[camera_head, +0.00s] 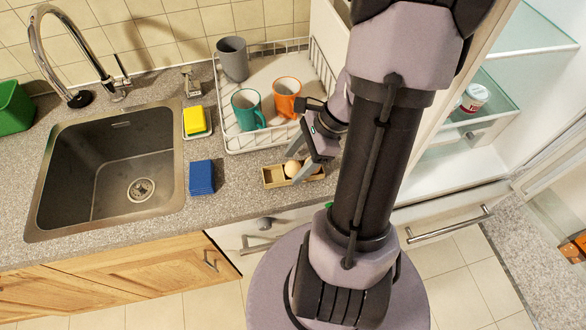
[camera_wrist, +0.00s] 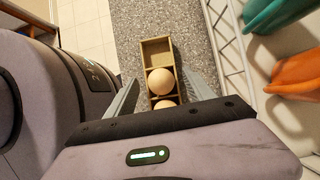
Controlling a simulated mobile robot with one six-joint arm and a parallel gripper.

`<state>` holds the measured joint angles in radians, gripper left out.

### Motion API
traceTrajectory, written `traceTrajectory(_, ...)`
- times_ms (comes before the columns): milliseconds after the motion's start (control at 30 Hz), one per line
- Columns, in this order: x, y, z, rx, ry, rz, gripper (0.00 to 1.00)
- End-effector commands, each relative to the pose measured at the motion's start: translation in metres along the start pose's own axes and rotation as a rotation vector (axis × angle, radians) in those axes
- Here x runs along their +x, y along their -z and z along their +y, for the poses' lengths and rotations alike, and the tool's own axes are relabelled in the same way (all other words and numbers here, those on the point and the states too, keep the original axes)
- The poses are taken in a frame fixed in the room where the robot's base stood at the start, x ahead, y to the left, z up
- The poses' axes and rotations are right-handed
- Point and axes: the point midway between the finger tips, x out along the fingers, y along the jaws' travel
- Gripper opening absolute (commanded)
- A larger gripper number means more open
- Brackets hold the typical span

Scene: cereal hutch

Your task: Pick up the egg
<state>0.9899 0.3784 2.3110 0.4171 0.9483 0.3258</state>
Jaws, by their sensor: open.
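An egg (camera_head: 292,168) sits in a small wooden box with compartments (camera_head: 272,178) on the counter in front of the dish rack. In the wrist view the egg (camera_wrist: 161,81) lies in the middle compartment of the box (camera_wrist: 156,46). A second egg (camera_wrist: 165,104) shows below it, partly hidden by my gripper's body. The far compartment is empty. My gripper (camera_head: 308,165) is open above the box. In the wrist view its two fingers (camera_wrist: 162,92) stand on either side of the box, apart from the egg.
A dish rack (camera_head: 262,142) holds a grey cup (camera_head: 233,58), a teal mug (camera_head: 246,108) and an orange mug (camera_head: 286,95) behind the box. A blue sponge (camera_head: 202,178) lies left, next to the sink (camera_head: 110,165). An open fridge (camera_head: 450,180) stands at right.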

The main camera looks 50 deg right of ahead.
Motion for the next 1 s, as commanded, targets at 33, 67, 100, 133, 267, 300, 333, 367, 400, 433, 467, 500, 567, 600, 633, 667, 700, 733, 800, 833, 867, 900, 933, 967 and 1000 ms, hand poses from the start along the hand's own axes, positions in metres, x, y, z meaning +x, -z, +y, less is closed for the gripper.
traceTrajectory(33, -0.001, 0.000, 0.000, 0.000, 0.000, 0.000, 0.62)
traceTrajectory(67, -0.001, 0.000, 0.000, 0.000, 0.000, 0.000, 0.56)
traceTrajectory(100, -0.001, 0.000, 0.000, 0.000, 0.000, 0.000, 0.48)
traceTrajectory(133, -0.001, 0.000, 0.000, 0.000, 0.000, 0.000, 0.43)
traceTrajectory(267, -0.001, 0.000, 0.000, -0.001, 0.000, 0.000, 0.17)
traceTrajectory(300, -0.001, 0.000, 0.000, -0.001, 0.000, 0.000, 0.17)
traceTrajectory(333, -0.001, 0.000, 0.000, -0.001, 0.000, 0.000, 0.17)
traceTrajectory(367, -0.001, 0.000, 0.000, -0.001, 0.000, 0.000, 0.17)
traceTrajectory(400, -0.001, 0.000, 0.000, -0.001, 0.000, 0.000, 0.17)
traceTrajectory(433, -0.001, 0.000, 0.000, -0.001, 0.000, 0.000, 0.17)
traceTrajectory(467, -0.001, 0.000, 0.000, -0.001, 0.000, 0.000, 0.17)
traceTrajectory(500, -0.001, 0.000, 0.000, -0.001, 0.000, 0.000, 0.17)
traceTrajectory(567, -0.006, -0.003, 0.000, -0.002, 0.001, 0.001, 0.17)
traceTrajectory(600, -0.013, -0.007, -0.001, -0.003, 0.002, 0.002, 0.17)
traceTrajectory(633, -0.019, -0.010, -0.001, -0.003, 0.004, 0.002, 0.17)
traceTrajectory(667, -0.027, -0.015, -0.001, -0.003, 0.004, 0.002, 0.17)
traceTrajectory(700, -0.038, -0.021, -0.001, -0.004, 0.005, 0.003, 0.17)
traceTrajectory(733, -0.046, -0.025, -0.001, -0.003, 0.005, 0.002, 0.17)
traceTrajectory(800, -0.062, -0.035, -0.001, -0.003, 0.004, 0.002, 0.17)
traceTrajectory(833, -0.068, -0.038, -0.001, -0.003, 0.003, 0.002, 0.17)
traceTrajectory(867, -0.073, -0.041, -0.001, -0.003, 0.003, 0.002, 0.17)
traceTrajectory(900, -0.079, -0.044, -0.001, -0.003, 0.003, 0.001, 0.17)
traceTrajectory(933, -0.082, -0.046, -0.001, -0.002, 0.002, 0.001, 0.17)
traceTrajectory(967, -0.085, -0.048, 0.000, -0.002, 0.002, 0.001, 0.17)
traceTrajectory(1000, -0.087, -0.049, -0.001, -0.002, 0.002, 0.001, 0.17)
